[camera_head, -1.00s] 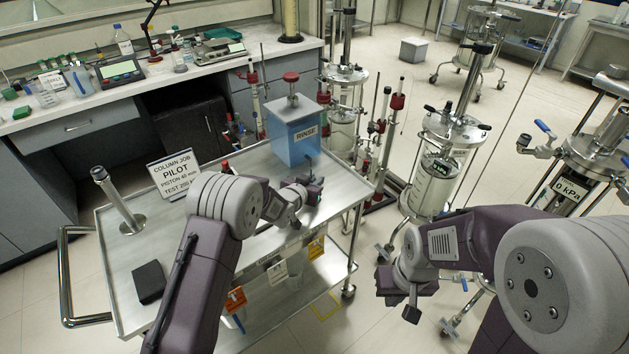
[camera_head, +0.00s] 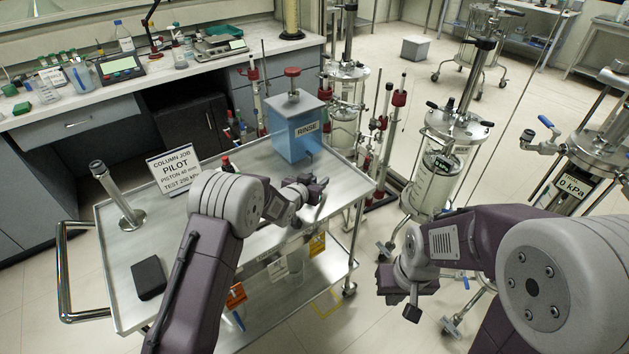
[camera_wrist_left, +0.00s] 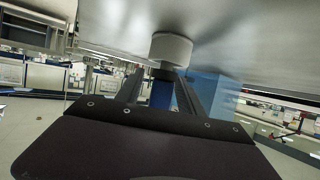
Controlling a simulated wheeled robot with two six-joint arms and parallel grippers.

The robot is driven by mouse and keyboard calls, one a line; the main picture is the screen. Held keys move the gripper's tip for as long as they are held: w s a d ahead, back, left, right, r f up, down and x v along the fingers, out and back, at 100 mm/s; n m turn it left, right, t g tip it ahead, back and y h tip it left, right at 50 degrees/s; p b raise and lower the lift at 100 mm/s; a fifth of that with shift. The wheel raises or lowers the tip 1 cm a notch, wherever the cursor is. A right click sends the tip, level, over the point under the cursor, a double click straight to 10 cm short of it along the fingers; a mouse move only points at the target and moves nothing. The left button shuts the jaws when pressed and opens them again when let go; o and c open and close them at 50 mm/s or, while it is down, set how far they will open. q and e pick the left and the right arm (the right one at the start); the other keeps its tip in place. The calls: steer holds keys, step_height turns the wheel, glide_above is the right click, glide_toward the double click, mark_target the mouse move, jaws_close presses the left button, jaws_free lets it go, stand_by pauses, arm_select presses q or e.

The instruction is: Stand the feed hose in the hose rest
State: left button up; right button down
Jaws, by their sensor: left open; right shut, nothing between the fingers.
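My left gripper (camera_head: 316,187) is open, low over the right part of the steel cart (camera_head: 180,258), in front of the blue RINSE tank (camera_head: 293,135). In the left wrist view, a short pale cylinder with a dark band and a blue part (camera_wrist_left: 171,50) shows between and beyond the open fingers (camera_wrist_left: 162,92). I cannot tell if it is the feed hose, or if the fingers touch it. A steel post on a round flange (camera_head: 120,195) stands upright at the cart's left; it may be the hose rest. My right gripper (camera_head: 405,290) is shut and empty, off the cart's right side.
A PILOT sign (camera_head: 175,169) stands at the cart's back, and a black block (camera_head: 148,278) lies front left. The cart top between post and left arm is mostly clear. Glass columns (camera_head: 440,170) stand on the floor to the right. A lab bench runs behind.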

arm_select(q)
steer(key=v, duration=0.9)
steer(key=shift+a+b, duration=0.1)
steer(key=shift+b, duration=0.2)
steer(key=shift+f, duration=0.1)
steer(key=shift+a, duration=0.1)
steer(key=a+r+n+t+y+p, duration=0.25)
steer(key=a+r, duration=0.35)
steer(key=r, duration=0.5)
steer(key=s+a+f+g, duration=0.1)
steer(key=s+a+g, duration=0.2)
steer(key=s+a, duration=0.15)
steer(key=s+a+f+g+y, duration=0.1)
steer(key=s+f+g, duration=0.2)
steer(key=s, duration=0.5)
steer(key=s+a+f+n+g, duration=0.1)
steer(key=s+f+g, duration=0.3)
steer(key=s, duration=0.4)
steer(key=s+a+f+n+g+y+p, duration=0.1)
steer(key=s+a+f+g, duration=0.1)
steer(key=s+f, duration=0.3)
steer(key=s+g, duration=0.1)
steer(key=s, duration=0.3)
steer(key=shift+a+y, duration=0.25)
steer(key=shift+y, duration=0.1)
